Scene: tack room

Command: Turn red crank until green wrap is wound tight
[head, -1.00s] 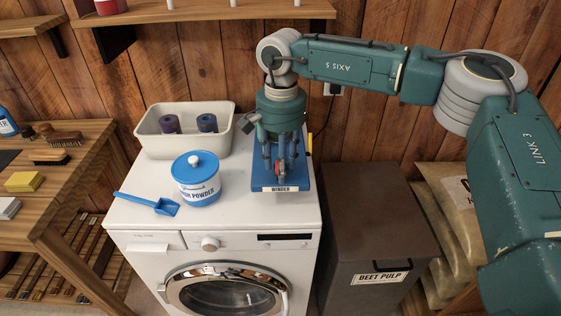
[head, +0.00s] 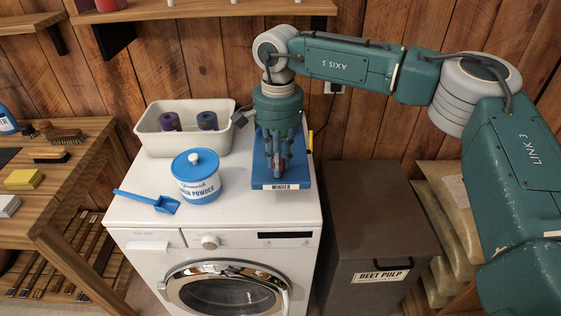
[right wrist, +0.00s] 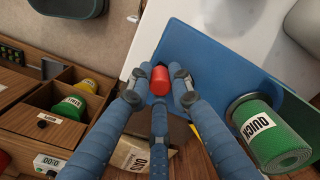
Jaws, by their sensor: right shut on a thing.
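The winder (head: 265,184) is a blue board with a label on its front edge, on top of the white washing machine. My right gripper (head: 277,172) reaches down over it from above. In the right wrist view its fingertips (right wrist: 160,85) are shut on the red crank's knob (right wrist: 160,79), one on each side. The green wrap (right wrist: 262,138), labelled QUICK, is a roll beside the blue board (right wrist: 205,50), at the right of the wrist view. Its layers show at the end. In the head view the gripper hides the crank and wrap almost fully. My left gripper is not in view.
A blue-lidded powder tub (head: 197,180) and blue scoop (head: 150,201) stand left of the winder. Behind them is a cream tray (head: 160,149) with two dark rolls. A brown bin (head: 375,225) stands right of the washing machine (head: 240,226).

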